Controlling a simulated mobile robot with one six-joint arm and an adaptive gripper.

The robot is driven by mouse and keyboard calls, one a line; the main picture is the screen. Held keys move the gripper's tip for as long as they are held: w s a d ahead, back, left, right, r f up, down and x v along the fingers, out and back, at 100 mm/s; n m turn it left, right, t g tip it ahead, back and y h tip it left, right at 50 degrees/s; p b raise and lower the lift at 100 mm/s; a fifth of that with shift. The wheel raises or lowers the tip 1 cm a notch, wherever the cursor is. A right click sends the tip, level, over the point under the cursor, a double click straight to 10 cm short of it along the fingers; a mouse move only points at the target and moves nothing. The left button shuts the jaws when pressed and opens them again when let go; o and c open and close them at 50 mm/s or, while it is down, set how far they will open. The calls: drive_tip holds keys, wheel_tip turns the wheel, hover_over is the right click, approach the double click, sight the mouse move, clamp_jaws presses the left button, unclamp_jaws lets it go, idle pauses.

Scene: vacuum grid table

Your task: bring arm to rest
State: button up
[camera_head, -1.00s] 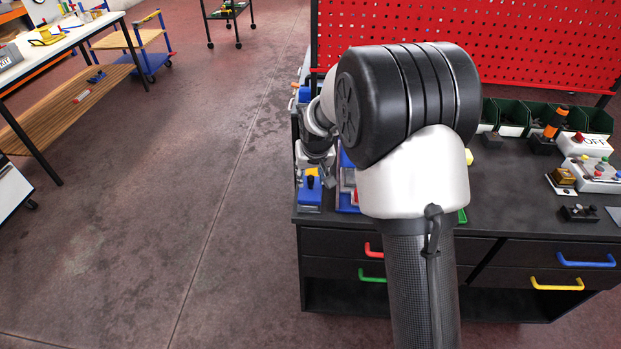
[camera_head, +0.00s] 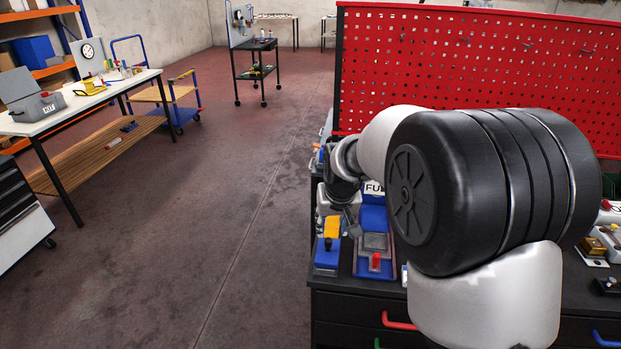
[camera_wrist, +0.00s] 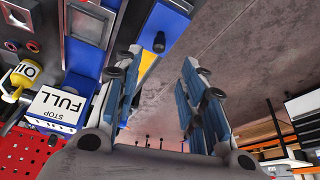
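My arm (camera_head: 455,190) reaches over the left end of the dark workbench, its big black joint hiding much of the bench. My gripper (camera_wrist: 162,65) is open in the wrist view, its two blue-grey fingers apart with bare floor between them and nothing held. In the head view my gripper hangs by the bench's left edge, mostly hidden by my own arm. Below it stand a blue block with a yellow part (camera_head: 330,243) and a blue-framed fixture with a red knob (camera_head: 375,255). I cannot tell whether my gripper touches either.
A red perforated panel (camera_head: 470,60) rises behind the bench. A white box marked FULL (camera_wrist: 58,104) and a yellow oil container (camera_wrist: 22,76) are beside my gripper. The floor (camera_head: 190,230) left of the bench is clear. A white table (camera_head: 80,105) stands farther left.

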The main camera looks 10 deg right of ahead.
drive_tip(key=s+r, duration=0.7)
drive_tip(key=s, duration=0.1)
drive_tip(key=s+r, duration=0.1)
drive_tip(key=s, duration=2.5)
drive_tip(key=shift+a+r+n, duration=0.2)
drive_tip(key=shift+r+n, duration=0.1)
drive_tip(key=shift+r, duration=0.1)
